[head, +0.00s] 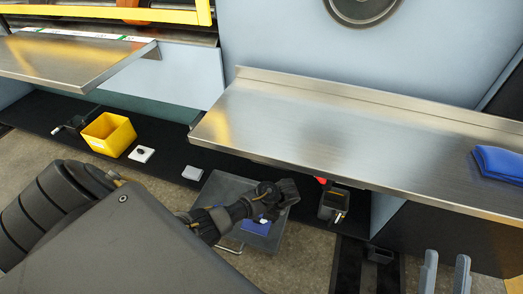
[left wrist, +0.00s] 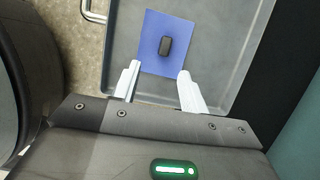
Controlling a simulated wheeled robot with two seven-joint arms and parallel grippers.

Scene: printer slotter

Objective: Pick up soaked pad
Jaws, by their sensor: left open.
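The blue square pad (left wrist: 180,30) lies in a grey tray (left wrist: 115,30) in the left wrist view, with a small dark block (left wrist: 165,47) on it. In the head view, part of the pad (head: 257,227) shows below my left arm, in the tray (head: 232,183) on the floor. My left gripper (left wrist: 160,72) is open, its white fingertips apart at the pad's near edge. I cannot tell whether they touch it. In the head view my left gripper's fingers are hidden. My right gripper (head: 446,258) is open and empty at the lower right.
A steel bench (head: 330,125) overhangs the tray's far side, with a folded blue cloth (head: 499,163) at its right. A second steel shelf (head: 75,60) is at the left. A yellow bin (head: 108,134), a white piece (head: 141,154) and a dark box (head: 333,204) stand low down.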

